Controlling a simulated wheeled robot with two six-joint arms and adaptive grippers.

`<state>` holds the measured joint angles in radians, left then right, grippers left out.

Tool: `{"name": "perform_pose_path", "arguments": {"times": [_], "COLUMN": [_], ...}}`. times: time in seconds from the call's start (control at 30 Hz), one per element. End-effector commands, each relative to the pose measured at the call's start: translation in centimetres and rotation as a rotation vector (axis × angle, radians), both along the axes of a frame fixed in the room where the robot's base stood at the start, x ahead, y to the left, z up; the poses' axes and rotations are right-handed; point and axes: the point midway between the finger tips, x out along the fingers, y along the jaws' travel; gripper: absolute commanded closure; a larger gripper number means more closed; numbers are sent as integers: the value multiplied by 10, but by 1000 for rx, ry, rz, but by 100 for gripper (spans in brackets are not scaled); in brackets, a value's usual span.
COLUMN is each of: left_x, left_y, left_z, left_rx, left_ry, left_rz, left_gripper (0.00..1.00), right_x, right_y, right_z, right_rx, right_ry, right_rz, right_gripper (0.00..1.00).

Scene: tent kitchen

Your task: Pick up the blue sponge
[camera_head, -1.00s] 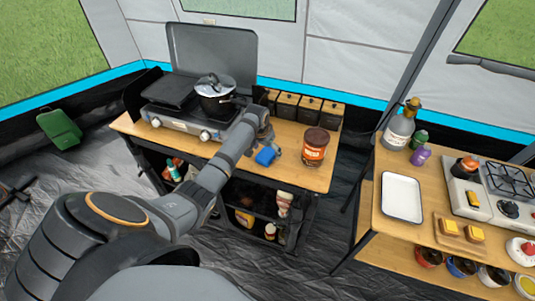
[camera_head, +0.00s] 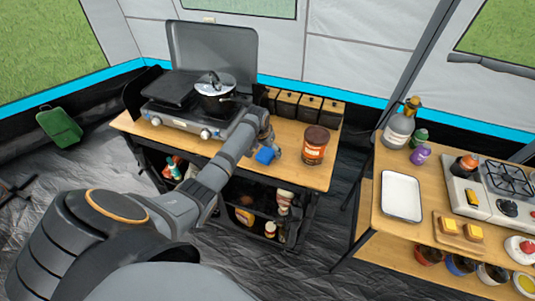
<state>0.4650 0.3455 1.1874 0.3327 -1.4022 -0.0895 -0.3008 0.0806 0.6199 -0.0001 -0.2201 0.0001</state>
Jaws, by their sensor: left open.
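The blue sponge (camera_head: 265,155) lies on the wooden top of the left table (camera_head: 292,172), near its front edge. My left gripper (camera_head: 270,142) is at the sponge, just behind and above it in the picture. It is open. The wrist and arm hide part of the gripper and of the table around it, and I cannot tell whether the fingers touch the sponge. My right gripper is not in view.
A camp stove (camera_head: 180,125) with a lidded pot (camera_head: 214,95) is to the left. Several dark canisters (camera_head: 308,107) line the back. A second table with a white tray (camera_head: 401,197) is at the right.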

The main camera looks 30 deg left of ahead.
Motion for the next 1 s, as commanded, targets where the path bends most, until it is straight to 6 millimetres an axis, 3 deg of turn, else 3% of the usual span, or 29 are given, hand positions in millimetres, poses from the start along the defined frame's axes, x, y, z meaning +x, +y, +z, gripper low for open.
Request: {"name": "perform_pose_path", "arguments": {"times": [0.03,0.3,0.73,0.87,1.0], "left_x": [0,0,1,2,-18], "left_y": [0,0,0,1,-17], "left_z": [0,0,5,28,65], "left_rx": [0,0,1,3,3], "left_ry": [0,0,-2,-7,-6], "left_rz": [0,0,0,-1,-5], "left_gripper": [19,55,56,56,56], "right_x": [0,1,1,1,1], "right_y": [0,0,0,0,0], "right_z": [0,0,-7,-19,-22], "right_rx": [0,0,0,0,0], "right_ry": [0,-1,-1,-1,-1], "right_rz": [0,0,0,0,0], "right_gripper": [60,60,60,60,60]}}
